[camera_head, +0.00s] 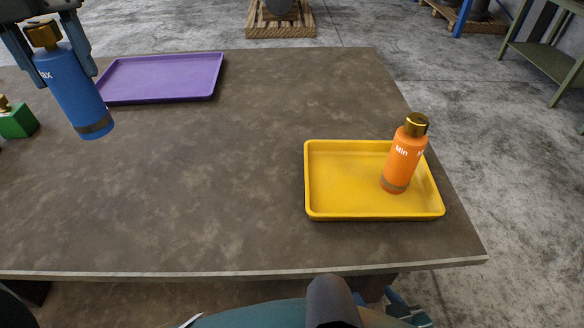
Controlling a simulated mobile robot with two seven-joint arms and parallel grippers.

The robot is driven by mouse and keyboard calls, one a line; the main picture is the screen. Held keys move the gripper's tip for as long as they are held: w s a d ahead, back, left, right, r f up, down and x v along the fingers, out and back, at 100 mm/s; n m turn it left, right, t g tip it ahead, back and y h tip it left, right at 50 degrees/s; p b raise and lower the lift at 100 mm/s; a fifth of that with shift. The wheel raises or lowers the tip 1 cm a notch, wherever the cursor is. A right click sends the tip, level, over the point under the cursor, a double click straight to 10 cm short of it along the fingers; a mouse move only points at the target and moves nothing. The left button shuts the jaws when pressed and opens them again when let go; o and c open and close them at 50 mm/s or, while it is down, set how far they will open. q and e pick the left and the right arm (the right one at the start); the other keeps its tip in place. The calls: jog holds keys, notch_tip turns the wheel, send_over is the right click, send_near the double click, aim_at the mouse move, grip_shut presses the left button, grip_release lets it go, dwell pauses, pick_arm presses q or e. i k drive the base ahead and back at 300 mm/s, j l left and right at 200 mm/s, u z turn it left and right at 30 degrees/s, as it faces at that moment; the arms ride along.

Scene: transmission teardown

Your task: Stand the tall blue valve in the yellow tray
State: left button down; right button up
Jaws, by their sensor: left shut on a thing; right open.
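The tall blue valve (75,92) has a gold cap and a dark band near its base. It hangs tilted in my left gripper (64,72), at the upper left of the head view. The gripper's fingers are shut on it from both sides near the cap, and it appears to be held above the table. The yellow tray (340,213) lies at the right of the table, well away from the blue valve. My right gripper (405,308) shows only partly at the bottom edge, by the table's front, and is open; no object shows in it.
An orange valve (401,160) stands upright in the right part of the yellow tray; the tray's left part is free. A purple tray (160,78) lies empty at the back left. A green block (18,122) with a gold top is at the left edge. The table's middle (220,170) is clear.

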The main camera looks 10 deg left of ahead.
aim_at(339, 184)
jog(key=l+z, duration=0.1)
jog(key=l, duration=0.4)
jog(key=i+l+z, duration=0.1)
jog(key=l, duration=0.35)
jog(key=i+l+z, duration=0.1)
jog(key=l, duration=0.4)
